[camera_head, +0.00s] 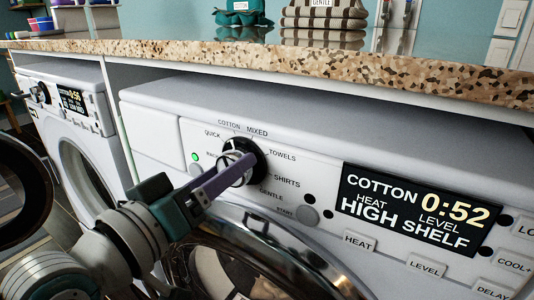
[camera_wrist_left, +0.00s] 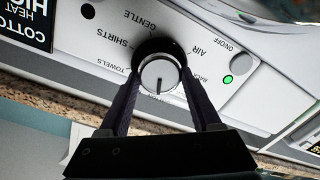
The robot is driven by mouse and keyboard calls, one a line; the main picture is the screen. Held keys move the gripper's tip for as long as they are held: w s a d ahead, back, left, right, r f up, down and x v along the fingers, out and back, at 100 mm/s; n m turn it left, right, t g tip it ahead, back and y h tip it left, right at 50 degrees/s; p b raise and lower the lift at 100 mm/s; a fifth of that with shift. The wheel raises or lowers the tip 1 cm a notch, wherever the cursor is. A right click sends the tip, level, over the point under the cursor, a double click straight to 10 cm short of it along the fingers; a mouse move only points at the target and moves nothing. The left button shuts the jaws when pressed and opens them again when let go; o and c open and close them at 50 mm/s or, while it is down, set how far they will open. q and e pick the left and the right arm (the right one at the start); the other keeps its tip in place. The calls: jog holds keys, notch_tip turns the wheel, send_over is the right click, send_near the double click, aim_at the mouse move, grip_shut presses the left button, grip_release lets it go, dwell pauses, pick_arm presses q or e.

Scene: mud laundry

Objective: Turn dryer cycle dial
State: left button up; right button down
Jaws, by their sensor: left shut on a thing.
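The dryer (camera_head: 300,115) is white, with a cycle dial (camera_head: 243,160) on its front panel. The dial is a silver knob in a black ring, with labels such as COTTON, MIXED, TOWELS, SHIRTS and GENTLE around it. The dial also shows in the left wrist view (camera_wrist_left: 160,76), with a dark pointer line on its face. My left gripper (camera_head: 240,165) reaches in from the left with its fingers at the dial. In the left wrist view its two dark fingers (camera_wrist_left: 160,82) are on either side of the knob, shut on it. My right gripper is not in view.
The dryer display (camera_head: 415,212) reads COTTON, 0:52 and HIGH SHELF. A green light (camera_head: 195,156) glows left of the dial. A granite counter (camera_head: 300,62) overhangs the dryer. A second white machine (camera_head: 80,120) stands at the left. The dryer's round door (camera_head: 265,260) is below.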

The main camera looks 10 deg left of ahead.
pick_arm(q)
jog(key=o, duration=1.4)
jog(key=shift+s, duration=0.15)
jog(key=p+v, duration=0.1)
jog(key=v, duration=0.8)
jog(key=shift+s+a, duration=0.15)
jog(key=shift+s, duration=0.2)
jog(key=shift+r+p, duration=0.15)
jog(key=shift+p, duration=0.15)
jog(key=s+d+r+m+g+y+p, duration=0.1)
jog(key=s+d+r+m+g+p, duration=0.35)
jog(key=g+p, duration=0.4)
jog(key=s+a+r+g+y+p, duration=0.2)
jog(key=s+a+r+p, duration=0.15)
jog(key=s+p, duration=0.2)
jog(key=s+a+r+g+y+p, duration=0.25)
jog(key=s+r+p, duration=0.2)
jog(key=s, duration=0.25)
jog(key=r+p, duration=3.4)
jog(key=p, duration=0.1)
jog(key=shift+w+a+r, duration=0.25)
jog(key=shift+r, duration=0.15)
